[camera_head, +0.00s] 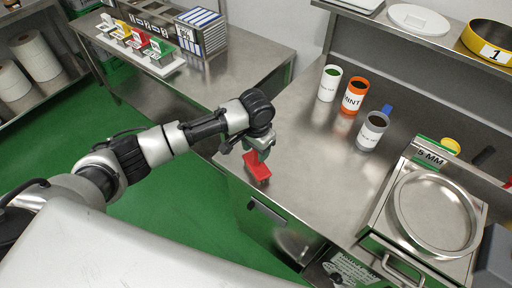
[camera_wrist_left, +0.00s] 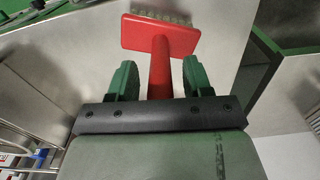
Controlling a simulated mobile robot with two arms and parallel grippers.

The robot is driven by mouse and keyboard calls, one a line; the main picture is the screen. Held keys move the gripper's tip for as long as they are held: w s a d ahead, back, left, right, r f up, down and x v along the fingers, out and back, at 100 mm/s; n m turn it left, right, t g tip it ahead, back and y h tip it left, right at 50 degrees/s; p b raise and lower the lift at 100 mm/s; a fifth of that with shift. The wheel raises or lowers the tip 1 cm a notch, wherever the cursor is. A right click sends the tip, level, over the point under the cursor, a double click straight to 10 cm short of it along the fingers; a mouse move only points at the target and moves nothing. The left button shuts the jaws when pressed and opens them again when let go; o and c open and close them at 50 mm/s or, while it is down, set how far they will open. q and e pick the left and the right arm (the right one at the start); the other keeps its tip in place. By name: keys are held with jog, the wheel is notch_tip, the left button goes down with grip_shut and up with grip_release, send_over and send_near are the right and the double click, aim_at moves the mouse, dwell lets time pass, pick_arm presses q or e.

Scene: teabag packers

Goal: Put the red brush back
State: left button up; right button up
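The red brush (camera_head: 257,168) is at the near left edge of the steel worktop (camera_head: 310,150), below my left gripper (camera_head: 261,150). In the left wrist view the brush (camera_wrist_left: 160,37) shows a flat red head, pale bristles along its far side and a red handle. The handle lies between the two green fingers of my left gripper (camera_wrist_left: 160,76). A gap shows on each side of the handle, so the fingers look open around it. My right gripper is not in view.
A white rack (camera_head: 150,62) with white, yellow, red and green items stands on the back-left table, beside stacked boxes (camera_head: 202,32). A 5 MM sieve unit (camera_head: 385,215) is at the right. Green floor separates the tables.

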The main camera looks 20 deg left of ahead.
pick_arm(q)
jog(key=shift+r, duration=0.1)
notch_tip(320, 180, up, 12)
jog(key=shift+r+b, duration=0.1)
jog(key=shift+b, duration=0.75)
